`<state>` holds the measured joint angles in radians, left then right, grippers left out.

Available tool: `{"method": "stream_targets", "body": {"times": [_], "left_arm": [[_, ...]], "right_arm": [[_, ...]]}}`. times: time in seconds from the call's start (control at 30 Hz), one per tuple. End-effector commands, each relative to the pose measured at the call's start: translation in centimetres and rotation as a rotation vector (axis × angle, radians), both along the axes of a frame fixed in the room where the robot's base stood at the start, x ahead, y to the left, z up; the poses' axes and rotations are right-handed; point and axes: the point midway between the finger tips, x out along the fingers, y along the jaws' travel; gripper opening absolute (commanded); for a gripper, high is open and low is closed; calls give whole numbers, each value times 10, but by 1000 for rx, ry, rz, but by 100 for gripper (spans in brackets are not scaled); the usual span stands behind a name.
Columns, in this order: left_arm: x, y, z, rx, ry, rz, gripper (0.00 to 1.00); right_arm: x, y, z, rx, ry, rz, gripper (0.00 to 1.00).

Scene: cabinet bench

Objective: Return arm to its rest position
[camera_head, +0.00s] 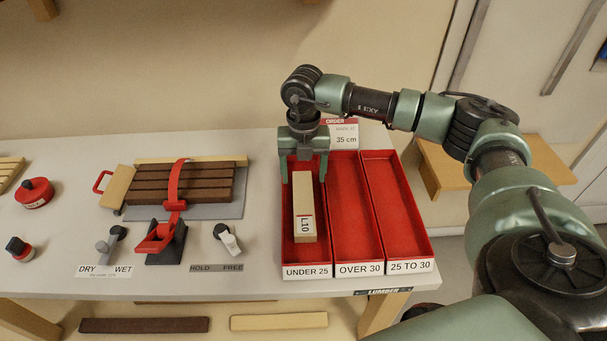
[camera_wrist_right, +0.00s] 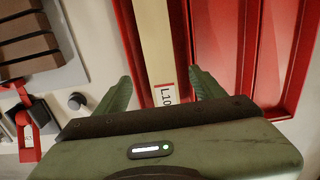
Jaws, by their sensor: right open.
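My right arm reaches in from the right in the head view. My right gripper (camera_head: 304,177) is open above the red tray section marked UNDER 25 (camera_head: 306,261). A pale wooden block labelled L10 (camera_head: 304,205) lies lengthwise in that section, below and between the fingers. In the right wrist view, the block (camera_wrist_right: 156,45) passes between the two open green fingers (camera_wrist_right: 160,92). I cannot tell whether the fingers touch it. My left gripper is not in view.
The OVER 30 (camera_head: 352,215) and 25 TO 30 (camera_head: 397,205) sections are empty. A red clamp (camera_head: 174,190) spans dark boards (camera_head: 205,184) left of the tray. Levers stand near the bench front. An ORDER sign (camera_head: 343,134) stands behind the tray.

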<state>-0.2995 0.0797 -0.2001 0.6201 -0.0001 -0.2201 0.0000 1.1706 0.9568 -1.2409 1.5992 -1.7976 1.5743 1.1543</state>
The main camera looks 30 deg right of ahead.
Motion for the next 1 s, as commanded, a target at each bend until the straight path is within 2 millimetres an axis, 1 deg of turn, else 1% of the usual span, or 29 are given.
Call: {"method": "stream_targets", "body": {"times": [0.03,0.1,0.3,0.4,1.0], "left_arm": [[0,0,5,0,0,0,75],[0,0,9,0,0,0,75],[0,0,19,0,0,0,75],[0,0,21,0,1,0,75],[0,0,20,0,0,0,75]], "right_arm": [[0,0,7,0,0,0,70],[0,0,13,1,-1,0,70],[0,0,29,0,-1,0,70],[0,0,33,0,0,0,70],[0,0,33,0,0,0,70]]}}
